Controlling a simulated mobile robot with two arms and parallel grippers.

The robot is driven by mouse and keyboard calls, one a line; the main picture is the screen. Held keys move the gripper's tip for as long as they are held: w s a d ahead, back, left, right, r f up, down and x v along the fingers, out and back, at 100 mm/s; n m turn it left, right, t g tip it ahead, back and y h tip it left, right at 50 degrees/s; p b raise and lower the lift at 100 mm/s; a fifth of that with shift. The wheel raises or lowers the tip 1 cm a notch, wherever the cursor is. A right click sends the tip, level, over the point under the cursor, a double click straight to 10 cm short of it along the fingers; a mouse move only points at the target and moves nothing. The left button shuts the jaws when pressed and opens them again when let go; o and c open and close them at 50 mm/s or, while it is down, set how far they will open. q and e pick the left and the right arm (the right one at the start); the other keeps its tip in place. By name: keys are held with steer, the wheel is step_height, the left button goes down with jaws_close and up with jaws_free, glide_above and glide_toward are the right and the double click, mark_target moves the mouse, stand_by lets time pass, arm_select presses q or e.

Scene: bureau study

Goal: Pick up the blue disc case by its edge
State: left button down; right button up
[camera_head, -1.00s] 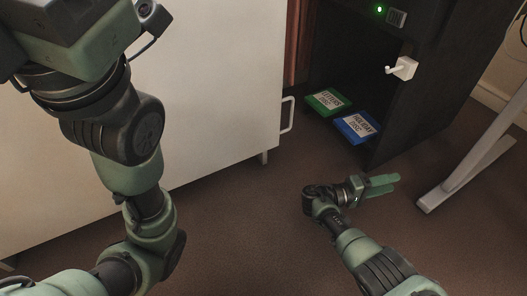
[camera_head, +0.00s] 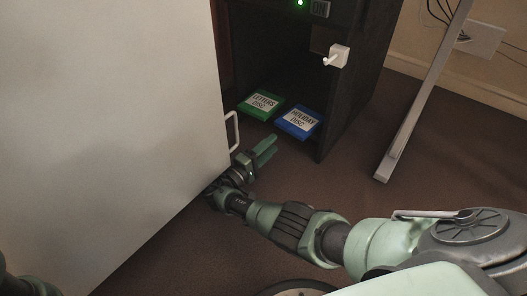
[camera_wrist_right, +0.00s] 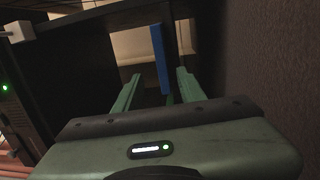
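The blue disc case (camera_head: 297,122), labelled "HOLIDAY DISC", lies in the bottom of the dark cabinet, its near end at the open front. A green case (camera_head: 260,104), labelled "LETTERS DISC", lies to its left. My right gripper (camera_head: 268,148) is low in front of the cabinet, nearer than both cases, its fingers pointing toward the opening. In the right wrist view the two green fingers (camera_wrist_right: 159,74) are apart. The blue case shows there as a thin upright strip (camera_wrist_right: 160,50), seen edge-on beyond the gap and lined up with it. My left gripper is out of view.
A large white panel with a handle (camera_head: 232,130) stands close on the left of my right gripper. A grey slanted leg (camera_head: 412,125) stands at the right. Brown floor between is clear.

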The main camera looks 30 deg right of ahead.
mark_target(288, 130)
steer(key=shift+x, duration=4.15)
steer(key=shift+s+d, duration=0.1)
steer(key=shift+s, duration=0.05)
steer(key=shift+c, duration=0.3)
jaws_close()
steer(key=shift+r, duration=0.15)
